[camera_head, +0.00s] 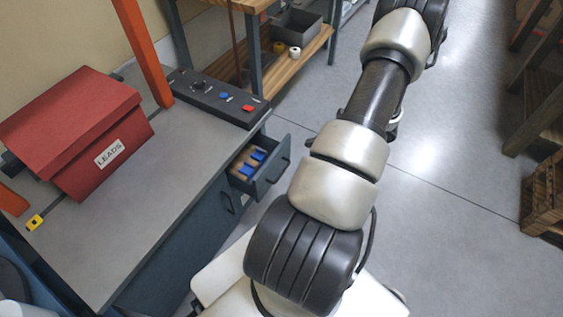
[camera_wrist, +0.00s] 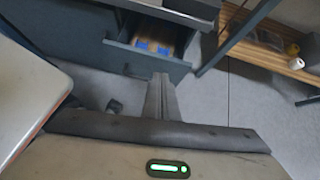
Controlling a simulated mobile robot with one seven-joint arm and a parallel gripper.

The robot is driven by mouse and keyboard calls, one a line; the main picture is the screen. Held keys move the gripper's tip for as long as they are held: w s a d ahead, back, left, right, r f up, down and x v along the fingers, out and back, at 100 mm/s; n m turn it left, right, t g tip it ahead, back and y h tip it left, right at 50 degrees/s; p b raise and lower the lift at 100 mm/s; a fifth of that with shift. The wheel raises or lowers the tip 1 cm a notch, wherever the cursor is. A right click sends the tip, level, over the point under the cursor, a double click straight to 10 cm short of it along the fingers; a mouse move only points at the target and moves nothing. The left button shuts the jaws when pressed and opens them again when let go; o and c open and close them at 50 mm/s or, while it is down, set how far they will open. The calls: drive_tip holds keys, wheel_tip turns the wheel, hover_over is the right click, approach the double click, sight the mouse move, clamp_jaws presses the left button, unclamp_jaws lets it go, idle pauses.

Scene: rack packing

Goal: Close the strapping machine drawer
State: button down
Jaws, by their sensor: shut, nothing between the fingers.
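The strapping machine drawer (camera_head: 272,178) is pulled open from the dark blue cabinet under the grey worktop. Blue and tan items lie inside it. In the wrist view the open drawer (camera_wrist: 149,60) is at the upper middle, its front panel facing me. My gripper (camera_wrist: 161,80) is shut and empty, its fingertips just below the drawer front in the picture. I cannot tell whether they touch it. In the head view my arm reaches up and away to the right of the drawer, and the gripper is out of the frame.
A black control panel (camera_head: 219,95) with red and blue buttons sits on the worktop (camera_head: 110,235) above the drawer. A red box (camera_head: 75,130) labelled LEADS stands at left. A wooden shelf (camera_head: 310,50) is behind. The floor (camera_head: 440,215) to the right is clear.

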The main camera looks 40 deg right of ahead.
wheel_tip(320, 180, down, 3)
drive_tip(key=s+m, duration=0.2)
drive_tip(key=b, duration=0.2)
approach(280, 151)
wheel_tip(280, 151, down, 3)
drive_tip(key=shift+h, duration=0.3)
drive_tip(key=shift+w+a+f, duration=0.1)
drive_tip(key=shift+w+a, duration=0.15)
drive_tip(key=shift+w, duration=0.35)
drive_tip(key=shift+w+a+f, duration=0.15)
drive_tip(key=shift+w+a, duration=0.1)
drive_tip(key=shift+w, duration=0.35)
drive_tip(key=shift+w+a+f, duration=0.1)
drive_tip(key=shift+w+a, duration=0.15)
drive_tip(key=shift+w, duration=0.4)
drive_tip(key=w+a+b, duration=0.3)
drive_tip(key=w+b, duration=0.1)
drive_tip(key=w, duration=0.8)
drive_tip(key=shift+w+a, duration=0.35)
drive_tip(key=shift+r+t, duration=0.15)
drive_tip(key=shift+t, duration=0.15)
